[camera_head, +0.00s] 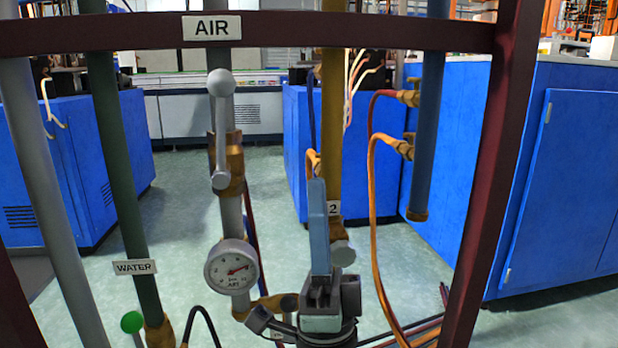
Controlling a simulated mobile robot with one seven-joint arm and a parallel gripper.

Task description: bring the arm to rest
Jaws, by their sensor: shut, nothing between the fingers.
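My gripper (317,192) stands at the lower middle of the head view. Its blue-grey fingers point up and are shut together with nothing between them. The dark wrist (321,308) below them is at the bottom edge. The fingers are in front of the yellow pipe (331,120) and cover part of its label, of which a "2" shows. I cannot tell how far the fingers are from that pipe. A grey rounded knob (342,253) shows just right of the fingers, partly hidden by my gripper.
A dark red frame (487,180) borders the pipes. The grey air pipe carries a lever (220,130) with a ball end and a round gauge (232,267). A green pipe (125,190) marked WATER stands left. Orange hoses (376,230) hang right. Blue cabinets (560,180) stand behind.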

